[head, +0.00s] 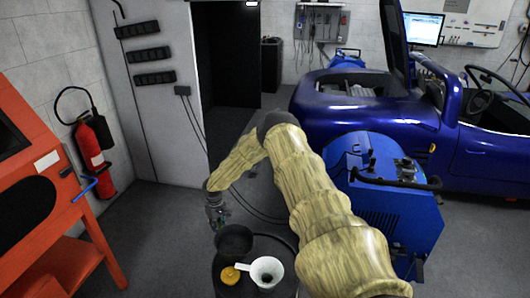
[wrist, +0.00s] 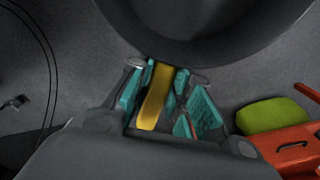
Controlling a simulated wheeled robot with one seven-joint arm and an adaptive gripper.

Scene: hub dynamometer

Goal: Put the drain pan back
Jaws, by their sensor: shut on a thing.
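The drain pan appears to be the black round bowl (head: 235,240) at the lower middle of the head view. In the wrist view its dark curved underside or wall (wrist: 205,30) fills the top. My gripper (head: 217,218) is at the pan's far left side. In the wrist view its teal finger pads (wrist: 160,95) are closed on a yellow strip (wrist: 154,98), which meets the pan's edge and looks like its handle. I cannot tell whether the pan is lifted or resting on the dark round stand (head: 285,285).
A white funnel (head: 267,268) and an orange-yellow cap (head: 230,275) sit close to the pan. A blue machine (head: 385,200) stands right of my arm, by a blue car (head: 380,110). An orange bench (head: 40,200) and red extinguisher (head: 90,145) are left. Cables cross the floor.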

